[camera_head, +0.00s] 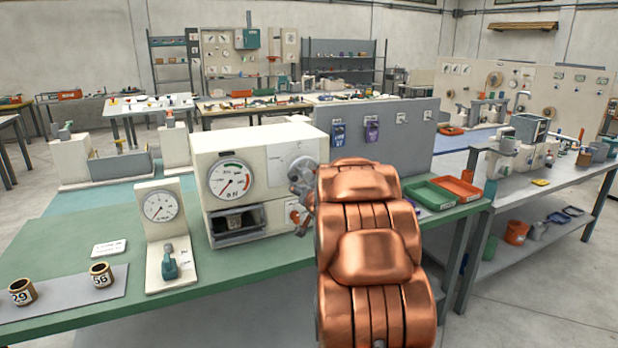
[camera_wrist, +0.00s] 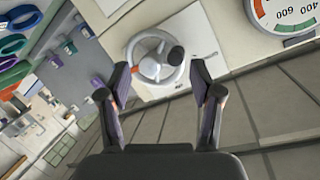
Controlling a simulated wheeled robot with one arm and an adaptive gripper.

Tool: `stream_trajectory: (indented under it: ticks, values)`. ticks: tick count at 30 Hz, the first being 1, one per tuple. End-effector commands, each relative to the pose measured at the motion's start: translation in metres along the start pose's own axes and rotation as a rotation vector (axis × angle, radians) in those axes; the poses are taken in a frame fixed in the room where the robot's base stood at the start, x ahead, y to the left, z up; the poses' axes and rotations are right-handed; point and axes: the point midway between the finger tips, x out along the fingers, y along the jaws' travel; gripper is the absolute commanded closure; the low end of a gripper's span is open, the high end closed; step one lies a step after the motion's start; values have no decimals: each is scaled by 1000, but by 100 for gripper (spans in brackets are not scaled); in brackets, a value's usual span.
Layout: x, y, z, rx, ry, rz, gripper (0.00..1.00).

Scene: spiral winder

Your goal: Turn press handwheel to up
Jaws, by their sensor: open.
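The press (camera_head: 200,150) is a cream box with a round dial gauge (camera_head: 231,180) on the green bench.
A smaller gauge stand (camera_head: 160,207) with a teal handle stands left of the press. Two numbered cups (camera_head: 102,275) sit on a grey mat. Green (camera_head: 431,195) and orange (camera_head: 457,188) trays lie to the right. A grey panel (camera_head: 400,140) stands behind them.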

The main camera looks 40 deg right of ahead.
Motion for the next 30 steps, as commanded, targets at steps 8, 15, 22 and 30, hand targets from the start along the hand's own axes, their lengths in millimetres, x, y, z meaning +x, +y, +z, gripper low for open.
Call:
stream_trajectory:
  ticks: [8, 15, 22, 30]
  values:
    - [24, 37, -32, 142, 114, -192, 35]
    - [26, 41, -41, 176, 137, -251, 35]
    - [38, 37, -43, 175, 136, -251, 35]
    - [66, 30, -48, 175, 137, -252, 35]
